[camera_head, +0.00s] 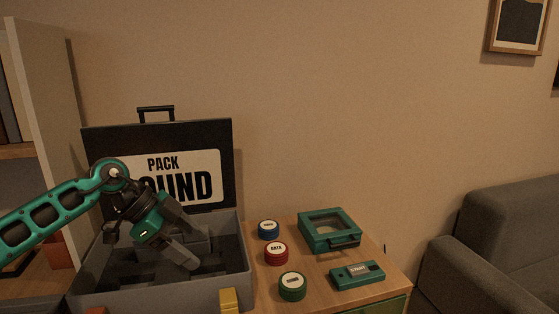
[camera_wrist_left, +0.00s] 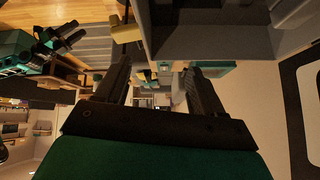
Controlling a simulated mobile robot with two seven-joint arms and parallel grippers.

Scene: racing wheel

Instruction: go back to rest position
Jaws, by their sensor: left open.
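My left gripper (camera_head: 199,247) is over the open grey case (camera_head: 235,262), in front of its raised lid. Its two fingers are apart, pointing down and to the right. In the left wrist view the left gripper (camera_wrist_left: 158,70) shows a gap between its fingers with nothing held. What looks like my right gripper (camera_wrist_left: 62,42), teal and black, shows at the upper left of the left wrist view. Its jaws are too small and dark to judge. The right arm does not show in the head view.
The lid (camera_head: 100,140) stands upright behind the case. Blue (camera_head: 268,230), red (camera_head: 276,253) and green (camera_head: 292,286) round pucks stand on the wooden table (camera_head: 389,278). A teal windowed box (camera_head: 329,229) and a teal device (camera_head: 357,275) lie to their right. A sofa (camera_head: 500,240) is at far right.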

